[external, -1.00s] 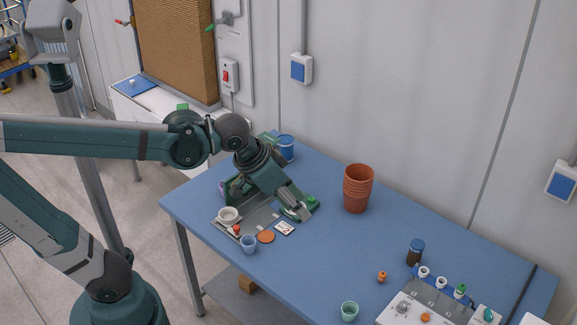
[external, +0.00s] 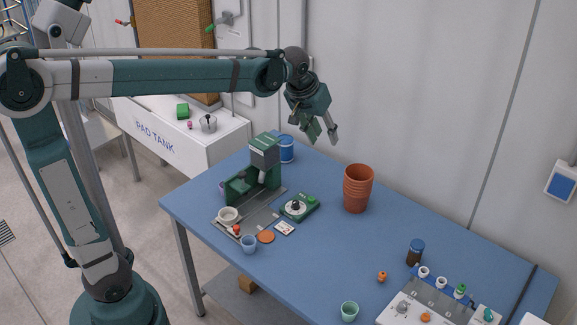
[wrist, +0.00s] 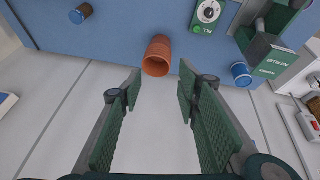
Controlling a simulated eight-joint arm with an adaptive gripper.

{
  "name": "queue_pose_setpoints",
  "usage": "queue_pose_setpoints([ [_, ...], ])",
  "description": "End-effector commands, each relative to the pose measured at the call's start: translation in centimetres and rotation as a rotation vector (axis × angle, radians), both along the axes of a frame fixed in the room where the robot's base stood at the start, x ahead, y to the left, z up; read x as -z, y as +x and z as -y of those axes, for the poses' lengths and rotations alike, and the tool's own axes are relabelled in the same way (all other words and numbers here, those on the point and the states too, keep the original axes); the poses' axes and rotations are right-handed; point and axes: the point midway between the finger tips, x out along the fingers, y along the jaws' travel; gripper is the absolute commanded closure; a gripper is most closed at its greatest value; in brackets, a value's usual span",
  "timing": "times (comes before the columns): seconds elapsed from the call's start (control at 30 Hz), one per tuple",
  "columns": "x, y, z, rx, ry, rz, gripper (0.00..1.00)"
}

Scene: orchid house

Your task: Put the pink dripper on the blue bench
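A small pink item (external: 190,125), which looks like the pink dripper, stands on the white pad tank (external: 222,137) at the back left in the external view. It is too small there to make out its shape. The blue bench (external: 310,265) fills the middle; its edge also shows in the wrist view (wrist: 120,30). My gripper (external: 324,140) is raised above the back edge of the blue bench, to the right of the pad tank and well away from the pink item. In the wrist view my gripper (wrist: 160,88) is open, with nothing between its fingers.
A terracotta pot stack (external: 357,188), a blue tin (external: 286,148), a green machine (external: 264,155) and a green scale (external: 299,207) stand on the bench. On the pad tank are a green block (external: 182,111) and a metal pot (external: 208,124). The bench's front middle has free room.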

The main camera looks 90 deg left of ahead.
Motion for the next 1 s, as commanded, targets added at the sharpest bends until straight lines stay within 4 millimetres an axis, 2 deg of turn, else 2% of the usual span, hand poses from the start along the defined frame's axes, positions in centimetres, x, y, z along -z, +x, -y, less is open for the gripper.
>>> queue_pose_setpoints([
  [0.03,0.0,0.3,-1.8,-0.026,-0.005,-0.003,0.67],
  [0.27,0.6,0.8,-9.1,-0.150,-0.032,-0.016,0.67],
  [0.53,1.8,0.3,-17.9,-0.295,-0.063,-0.028,0.67],
  [0.73,3.1,-0.8,-24.6,-0.403,-0.087,-0.037,0.67],
  [1.0,5.4,-3.4,-33.6,-0.550,-0.117,-0.047,0.67],
])
